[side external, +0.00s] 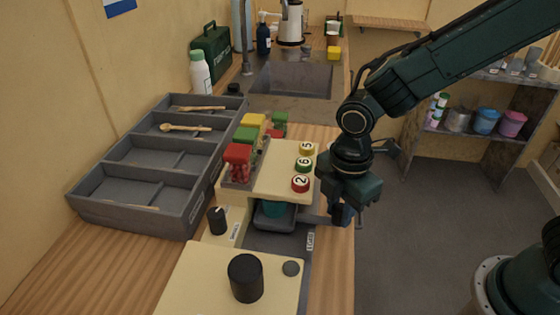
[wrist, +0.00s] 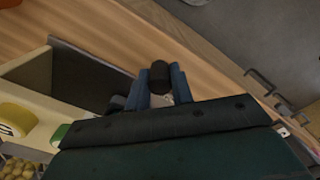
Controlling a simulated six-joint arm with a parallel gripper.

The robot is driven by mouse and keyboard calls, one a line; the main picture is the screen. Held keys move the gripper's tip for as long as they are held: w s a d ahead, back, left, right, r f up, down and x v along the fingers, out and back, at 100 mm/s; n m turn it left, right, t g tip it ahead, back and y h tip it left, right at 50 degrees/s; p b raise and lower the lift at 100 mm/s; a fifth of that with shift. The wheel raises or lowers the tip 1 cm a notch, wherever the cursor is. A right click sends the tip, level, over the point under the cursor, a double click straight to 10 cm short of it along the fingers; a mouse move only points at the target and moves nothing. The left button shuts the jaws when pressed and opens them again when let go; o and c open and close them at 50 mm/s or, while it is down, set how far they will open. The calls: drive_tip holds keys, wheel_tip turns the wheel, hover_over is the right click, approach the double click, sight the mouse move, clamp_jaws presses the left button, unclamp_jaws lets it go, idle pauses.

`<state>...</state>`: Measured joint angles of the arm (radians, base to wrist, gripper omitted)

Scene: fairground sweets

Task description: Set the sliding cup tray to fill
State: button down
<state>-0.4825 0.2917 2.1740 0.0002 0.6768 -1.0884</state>
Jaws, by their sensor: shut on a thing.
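The sliding cup tray (side external: 262,222) is a dark grey piece under the cream dispenser top, with a teal cup (side external: 275,209) partly hidden in it. A grey bar runs right from the tray towards my gripper (side external: 344,214). In the wrist view, my gripper's blue fingers (wrist: 161,88) are shut on a black knob (wrist: 159,71). I take it for the tray's handle; its join to the tray is hidden. Small labels stand by the track, one at the left (side external: 235,232) and one at the right (side external: 310,241); their words are too small to read surely.
A compartmented grey rack (side external: 130,222) stands left. A cream box with a black knob (side external: 245,278) is in front. A sink (side external: 290,82) lies behind. Open floor is right of the counter.

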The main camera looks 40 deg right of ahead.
drive_tip(key=c, duration=1.2)
unclamp_jaws()
drive_tip(key=shift+r, duration=0.2)
wheel_tip(320, 180, up, 14)
drive_tip(key=shift+f, duration=0.2)
drive_tip(key=shift+r, duration=0.1)
